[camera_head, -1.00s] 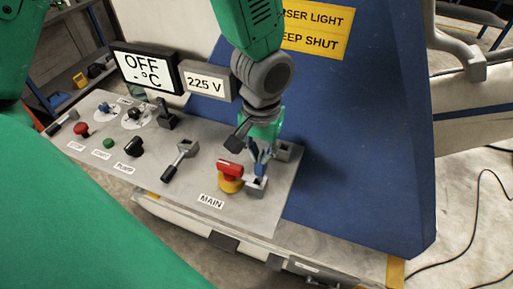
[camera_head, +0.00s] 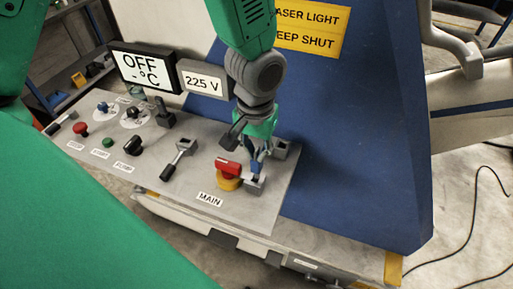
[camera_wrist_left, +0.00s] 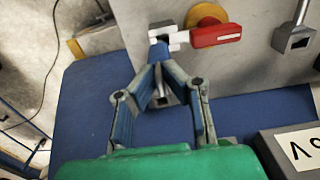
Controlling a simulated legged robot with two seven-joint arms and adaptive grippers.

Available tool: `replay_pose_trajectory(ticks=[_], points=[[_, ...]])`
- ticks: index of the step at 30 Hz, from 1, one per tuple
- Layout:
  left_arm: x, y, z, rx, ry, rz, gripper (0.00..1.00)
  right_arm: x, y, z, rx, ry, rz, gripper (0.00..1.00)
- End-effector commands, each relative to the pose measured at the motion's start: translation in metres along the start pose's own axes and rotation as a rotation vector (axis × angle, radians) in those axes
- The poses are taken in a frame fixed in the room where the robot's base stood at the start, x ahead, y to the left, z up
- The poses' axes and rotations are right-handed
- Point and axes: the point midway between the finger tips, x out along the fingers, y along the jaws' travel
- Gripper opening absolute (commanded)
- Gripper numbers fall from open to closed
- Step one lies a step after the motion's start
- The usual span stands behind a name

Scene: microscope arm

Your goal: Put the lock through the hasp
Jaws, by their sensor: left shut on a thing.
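My left gripper (camera_head: 258,158) points down at the right end of the control panel, and its fingertips meet in the left wrist view (camera_wrist_left: 162,66). It is shut on a small blue piece, which I take to be the lock (camera_wrist_left: 165,54). The lock's lower end is at a pale hasp tab (camera_wrist_left: 178,38) and a grey bracket (camera_wrist_left: 160,29). The hasp sits beside the red switch handle (camera_head: 228,167) on its yellow base (camera_head: 229,184). Whether the lock passes through the hasp I cannot tell. My right gripper is not in view.
Displays (camera_head: 203,79) stand behind. A blue sloping wall (camera_head: 355,150) rises on the right.

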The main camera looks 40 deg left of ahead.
Motion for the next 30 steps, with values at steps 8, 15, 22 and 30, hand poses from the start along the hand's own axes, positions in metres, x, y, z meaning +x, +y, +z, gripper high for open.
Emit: replay_pose_trajectory(ticks=[8, 15, 22, 30], points=[[0.0006, -0.0026, -0.0005, -0.001, -0.001, 0.003, 0.0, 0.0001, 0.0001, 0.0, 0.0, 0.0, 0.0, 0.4], [-0.0006, -0.0042, -0.0009, 0.0, -0.002, 0.001, 0.0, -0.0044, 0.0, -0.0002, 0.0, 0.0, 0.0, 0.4], [-0.0001, -0.0052, -0.0016, 0.001, 0.0, 0.001, 0.0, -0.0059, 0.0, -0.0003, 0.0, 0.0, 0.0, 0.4], [0.0013, -0.0059, -0.0017, 0.0, 0.0, 0.002, 0.0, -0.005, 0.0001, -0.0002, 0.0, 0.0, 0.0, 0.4]])
